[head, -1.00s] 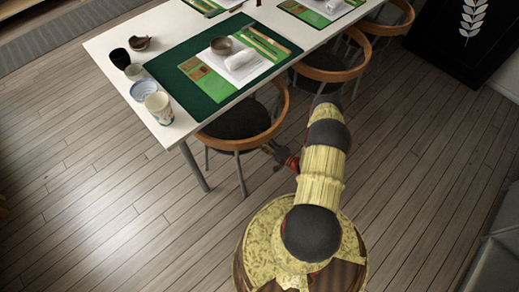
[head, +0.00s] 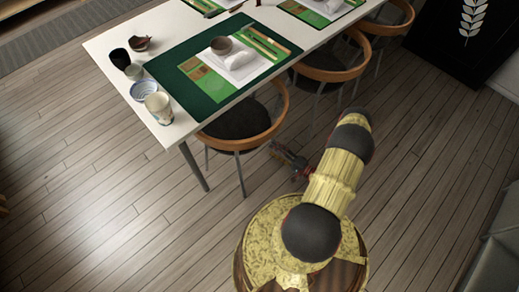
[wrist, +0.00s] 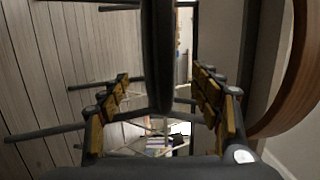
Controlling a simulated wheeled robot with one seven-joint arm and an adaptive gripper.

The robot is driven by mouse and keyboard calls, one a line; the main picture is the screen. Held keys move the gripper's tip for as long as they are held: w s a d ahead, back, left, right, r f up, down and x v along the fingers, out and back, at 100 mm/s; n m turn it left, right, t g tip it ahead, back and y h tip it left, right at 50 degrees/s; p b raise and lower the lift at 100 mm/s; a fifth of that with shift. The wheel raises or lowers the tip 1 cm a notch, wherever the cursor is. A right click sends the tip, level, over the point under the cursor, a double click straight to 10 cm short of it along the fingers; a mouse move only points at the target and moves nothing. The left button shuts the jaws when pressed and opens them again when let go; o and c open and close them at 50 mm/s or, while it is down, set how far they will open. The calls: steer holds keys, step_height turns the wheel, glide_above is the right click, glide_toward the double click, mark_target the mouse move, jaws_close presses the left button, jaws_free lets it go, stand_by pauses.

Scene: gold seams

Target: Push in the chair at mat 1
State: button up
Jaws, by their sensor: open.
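The nearest chair (head: 240,122) has a curved wooden back rail and a dark round seat. It stands at the table's near long side, by the nearest green mat (head: 188,91), its seat partly under the tabletop. No mat number is readable. My gripper (head: 280,152) is low beside this chair, just outside its back, to the right in the head view. In the wrist view my gripper (wrist: 162,88) is open, with fingers apart on both sides of a dark upright bar. The wooden rail (wrist: 286,85) curves at the right edge there. I cannot tell whether the fingers touch the chair.
The white table (head: 110,52) carries cups, bowls and several place settings. Two more chairs (head: 328,74) (head: 396,22) stand farther along the same side. A dark panel (head: 455,55) is at the upper right. Open wooden floor (head: 420,160) lies right and left.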

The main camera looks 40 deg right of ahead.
steer(key=shift+v, duration=1.2)
